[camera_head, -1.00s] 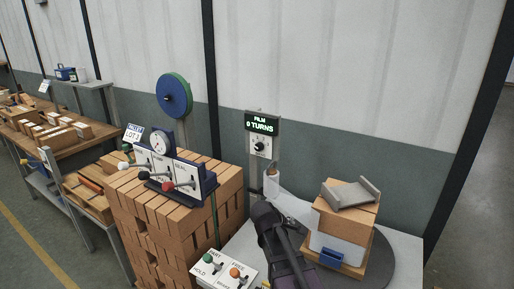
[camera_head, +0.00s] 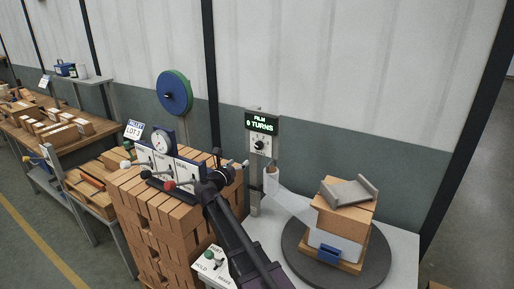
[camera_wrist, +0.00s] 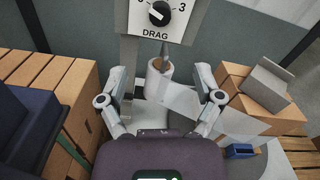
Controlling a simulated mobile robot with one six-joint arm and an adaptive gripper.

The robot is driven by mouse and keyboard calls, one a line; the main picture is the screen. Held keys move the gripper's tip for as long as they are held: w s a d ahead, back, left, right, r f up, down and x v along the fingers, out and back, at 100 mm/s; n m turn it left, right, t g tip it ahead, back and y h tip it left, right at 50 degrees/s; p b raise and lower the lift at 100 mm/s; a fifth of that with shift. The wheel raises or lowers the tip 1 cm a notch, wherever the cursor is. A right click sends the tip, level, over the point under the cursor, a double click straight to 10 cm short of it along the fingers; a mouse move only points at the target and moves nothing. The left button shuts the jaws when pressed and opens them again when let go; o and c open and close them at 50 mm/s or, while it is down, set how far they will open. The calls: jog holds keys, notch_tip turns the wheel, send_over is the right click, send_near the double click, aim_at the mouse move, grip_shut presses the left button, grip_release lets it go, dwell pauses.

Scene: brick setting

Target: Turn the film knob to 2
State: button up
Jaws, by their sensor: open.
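The film knob (camera_head: 259,145) is a small black dial on a white plate on a post, below a lit display (camera_head: 262,123) reading FILM 0 TURNS. In the wrist view the knob (camera_wrist: 160,14) is at the top edge above the word DRAG. A 3 shows at its right; the dial's top is cut off. A light pointer mark seems to face upper left. My gripper (camera_wrist: 160,75) is open and empty, its fingers apart below the dial plate. In the head view my gripper (camera_head: 216,180) is left of and below the knob, beside the brick stack.
A film roll (camera_head: 271,180) hangs below the dial, with clear film running to wrapped bricks (camera_head: 328,243) on a turntable (camera_head: 300,262). A lever panel (camera_head: 186,172) with a gauge sits on the brick stack (camera_head: 150,225) at left. A switch box (camera_head: 212,265) stands below my arm.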

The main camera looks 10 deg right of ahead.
aim_at(257, 147)
dwell(0.4)
jog(key=x, duration=1.3)
jog(key=shift+w+d, duration=0.25)
jog(key=shift+w, duration=0.05)
jog(key=c, duration=1.2)
